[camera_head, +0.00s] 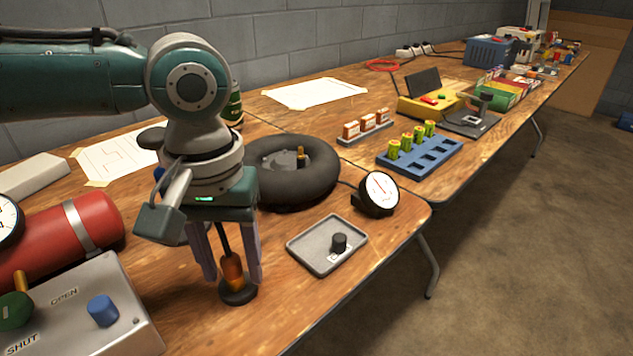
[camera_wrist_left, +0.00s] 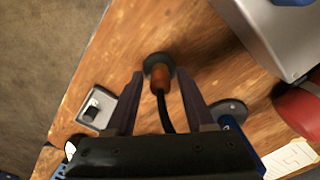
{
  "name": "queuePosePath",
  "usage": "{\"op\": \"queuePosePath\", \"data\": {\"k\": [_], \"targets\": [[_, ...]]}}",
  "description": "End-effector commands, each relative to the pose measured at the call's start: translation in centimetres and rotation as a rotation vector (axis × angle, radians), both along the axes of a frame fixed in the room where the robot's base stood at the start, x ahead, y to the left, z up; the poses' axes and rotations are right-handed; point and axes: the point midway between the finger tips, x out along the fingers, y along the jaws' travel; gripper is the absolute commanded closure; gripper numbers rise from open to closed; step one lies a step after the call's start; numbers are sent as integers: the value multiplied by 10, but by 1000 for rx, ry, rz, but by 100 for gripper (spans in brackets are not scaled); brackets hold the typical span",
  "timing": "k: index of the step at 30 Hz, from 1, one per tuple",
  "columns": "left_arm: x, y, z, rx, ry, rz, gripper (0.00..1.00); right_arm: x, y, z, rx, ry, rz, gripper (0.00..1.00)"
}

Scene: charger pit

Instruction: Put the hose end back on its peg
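The hose end (camera_head: 232,268) is an orange-brown fitting with a black hose rising from its top. It stands roughly upright over a round black base (camera_head: 238,292) near the table's front edge. The peg itself is hidden, and I cannot tell how far the fitting sits on it. My left gripper (camera_head: 231,277) points down with one finger on each side of the fitting. In the left wrist view, the hose end (camera_wrist_left: 160,77) lies between the separated fingertips (camera_wrist_left: 162,84), with gaps on both sides. The gripper is open. My right gripper is in neither view.
A grey valve box (camera_head: 120,300) and red cylinder (camera_head: 92,222) stand left. A black tyre (camera_head: 325,185) lies behind the gripper. A grey tray (camera_head: 305,250) with a black knob and a round gauge (camera_head: 380,193) are to the right. Some bare wood lies between the gripper and tray.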

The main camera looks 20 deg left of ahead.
Motion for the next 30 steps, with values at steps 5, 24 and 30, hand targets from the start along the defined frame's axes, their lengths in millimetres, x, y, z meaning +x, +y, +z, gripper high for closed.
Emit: {"op": "queuePosePath", "data": {"k": [5, 24, 30], "targets": [[0, 0, 0, 0, 0, 0, 36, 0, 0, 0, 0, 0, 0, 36], [0, 0, 83, 0, -2, 0, 36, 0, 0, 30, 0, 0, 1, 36], [0, 0, 99, 0, 0, 1, 36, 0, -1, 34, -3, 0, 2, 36]]}}
